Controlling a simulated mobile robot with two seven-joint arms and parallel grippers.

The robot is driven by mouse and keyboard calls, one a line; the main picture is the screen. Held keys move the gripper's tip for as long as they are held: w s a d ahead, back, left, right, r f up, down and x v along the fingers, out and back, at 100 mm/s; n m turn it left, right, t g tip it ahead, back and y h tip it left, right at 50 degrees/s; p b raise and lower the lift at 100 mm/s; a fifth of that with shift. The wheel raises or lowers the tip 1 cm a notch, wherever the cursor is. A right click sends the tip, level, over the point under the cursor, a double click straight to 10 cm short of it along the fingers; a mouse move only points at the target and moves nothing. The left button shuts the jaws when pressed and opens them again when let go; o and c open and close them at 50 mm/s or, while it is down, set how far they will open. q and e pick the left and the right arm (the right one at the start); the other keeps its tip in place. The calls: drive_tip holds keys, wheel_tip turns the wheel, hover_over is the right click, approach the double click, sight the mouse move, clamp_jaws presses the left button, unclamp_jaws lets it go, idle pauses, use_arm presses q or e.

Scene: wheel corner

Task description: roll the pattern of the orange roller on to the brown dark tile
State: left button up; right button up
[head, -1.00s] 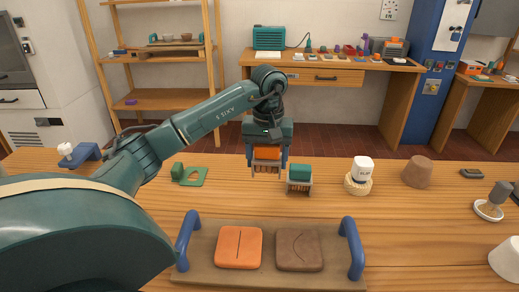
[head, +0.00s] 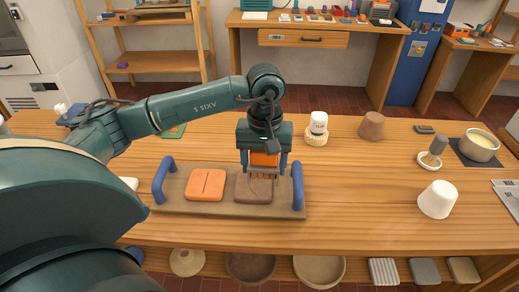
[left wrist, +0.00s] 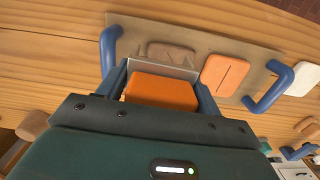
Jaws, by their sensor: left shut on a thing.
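My left gripper (head: 264,163) is shut on the orange roller (head: 264,158), with one blue finger on each side of its orange block. In the left wrist view the roller (left wrist: 162,92) sits between the fingers. The brown dark tile (head: 254,190) lies on the right half of a brown board (head: 222,207), right of an orange tile (head: 205,185) with a straight line. The roller's lower end is at the far part of the dark tile and hides it. I cannot tell whether they touch. In the left wrist view the dark tile (left wrist: 172,52) lies just beyond the roller.
The board has blue handles at its left (head: 163,180) and right (head: 297,187) ends, the right one close to my gripper. A white-capped jar (head: 318,124), a brown cup (head: 372,126) and a white cup (head: 437,199) stand to the right. The table between board and white cup is clear.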

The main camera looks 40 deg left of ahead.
sight(264, 199)
use_arm(q)
drive_tip(key=shift+s+d, duration=0.3)
drive_tip(key=shift+d, duration=0.05)
use_arm(e)
drive_tip(key=shift+d+r, duration=0.1)
drive_tip(key=shift+d, duration=0.05)
